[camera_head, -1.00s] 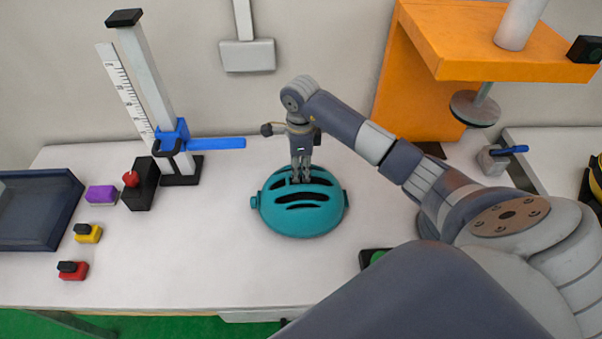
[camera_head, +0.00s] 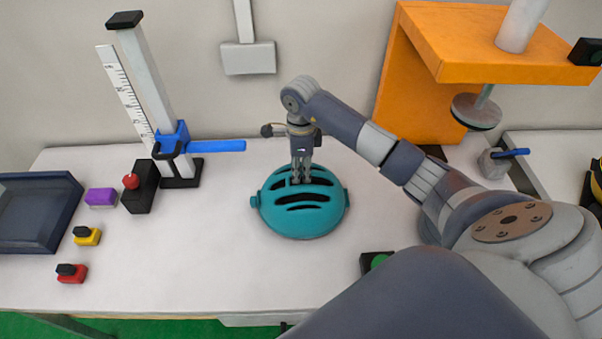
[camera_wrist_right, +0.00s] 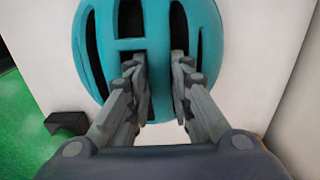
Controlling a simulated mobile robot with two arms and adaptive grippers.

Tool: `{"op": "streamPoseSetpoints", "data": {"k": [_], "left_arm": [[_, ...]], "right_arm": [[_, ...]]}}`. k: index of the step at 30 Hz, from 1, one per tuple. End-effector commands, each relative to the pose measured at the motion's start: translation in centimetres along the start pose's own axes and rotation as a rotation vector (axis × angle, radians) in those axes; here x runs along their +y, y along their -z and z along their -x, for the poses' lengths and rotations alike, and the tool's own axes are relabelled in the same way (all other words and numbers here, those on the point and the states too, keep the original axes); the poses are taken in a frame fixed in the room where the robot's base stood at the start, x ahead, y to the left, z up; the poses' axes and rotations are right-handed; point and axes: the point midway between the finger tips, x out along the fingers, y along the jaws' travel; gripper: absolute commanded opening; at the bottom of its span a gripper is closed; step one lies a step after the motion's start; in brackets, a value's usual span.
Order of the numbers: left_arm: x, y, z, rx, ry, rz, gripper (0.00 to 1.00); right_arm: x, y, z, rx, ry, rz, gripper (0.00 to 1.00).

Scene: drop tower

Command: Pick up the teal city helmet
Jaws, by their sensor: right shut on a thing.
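The teal city helmet (camera_head: 301,221) with dark vent slots sits on the white table in the middle of the head view. It also fills the upper part of the right wrist view (camera_wrist_right: 152,55). The fingertips are partly hidden in the slots. I cannot tell whether the helmet is clear of the table. My left gripper is not in view.
A height gauge with a blue arm (camera_head: 215,146) stands at the back left. Purple (camera_head: 100,197), yellow (camera_head: 87,236) and red (camera_head: 71,273) blocks lie near a dark tray (camera_head: 66,215). An orange stand (camera_head: 420,90) rises behind right.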

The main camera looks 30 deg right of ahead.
Motion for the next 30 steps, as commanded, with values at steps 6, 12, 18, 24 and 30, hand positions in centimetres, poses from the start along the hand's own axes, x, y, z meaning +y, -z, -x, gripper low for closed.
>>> {"op": "streamPoseSetpoints", "data": {"k": [6,12,18,24,30], "left_arm": [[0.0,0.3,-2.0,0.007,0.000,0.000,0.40],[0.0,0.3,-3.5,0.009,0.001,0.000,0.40],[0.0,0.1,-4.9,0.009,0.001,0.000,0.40],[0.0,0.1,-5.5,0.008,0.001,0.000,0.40],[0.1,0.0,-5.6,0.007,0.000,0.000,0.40]], "right_arm": [[1.2,-0.2,2.2,-0.001,0.003,0.005,0.00],[5.8,-0.7,2.5,-0.001,0.004,0.006,0.00],[10.6,-1.4,3.0,-0.002,0.004,0.005,0.00],[14.0,-1.8,3.7,-0.002,0.005,0.003,0.00],[15.7,-2.0,3.9,-0.001,0.002,0.000,0.00]]}}
